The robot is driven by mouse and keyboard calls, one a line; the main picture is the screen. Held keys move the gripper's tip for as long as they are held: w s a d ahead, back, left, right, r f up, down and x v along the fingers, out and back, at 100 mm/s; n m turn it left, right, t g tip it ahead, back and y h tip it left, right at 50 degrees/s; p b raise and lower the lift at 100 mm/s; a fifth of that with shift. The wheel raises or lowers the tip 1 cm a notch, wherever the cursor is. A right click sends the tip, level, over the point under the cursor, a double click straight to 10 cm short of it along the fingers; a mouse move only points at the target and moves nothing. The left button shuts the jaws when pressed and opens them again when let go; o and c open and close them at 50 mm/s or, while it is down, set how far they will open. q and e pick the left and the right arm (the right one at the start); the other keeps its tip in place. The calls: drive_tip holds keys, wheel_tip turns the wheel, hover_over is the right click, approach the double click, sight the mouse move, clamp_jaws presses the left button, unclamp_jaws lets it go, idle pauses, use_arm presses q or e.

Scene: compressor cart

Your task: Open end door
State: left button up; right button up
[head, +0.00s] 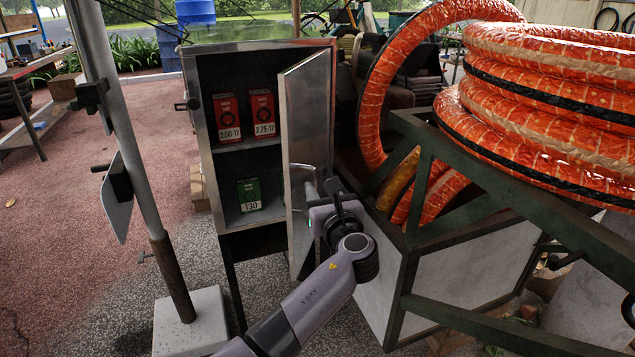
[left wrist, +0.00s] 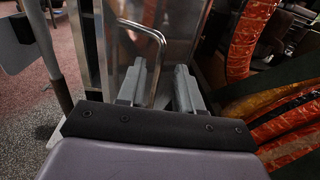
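The end door (head: 308,120) of the metal cabinet (head: 262,48) stands swung open, its panel turned toward the right of the cabinet. A bent metal rod handle (head: 308,168) is on the door; it also shows in the left wrist view (left wrist: 143,27). My left gripper (head: 334,190) is at the handle's height, close to the door. In the left wrist view its two fingers (left wrist: 160,78) are apart, and the handle's rod runs down between them; whether it touches either finger I cannot tell. My right gripper is not in view.
Red boxes (head: 263,114) and a green box (head: 249,194) stand on the cabinet's shelves. A grey post on a pale block (head: 190,320) stands at left.

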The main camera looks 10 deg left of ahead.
use_arm(q)
drive_tip(key=shift+v, duration=1.8)
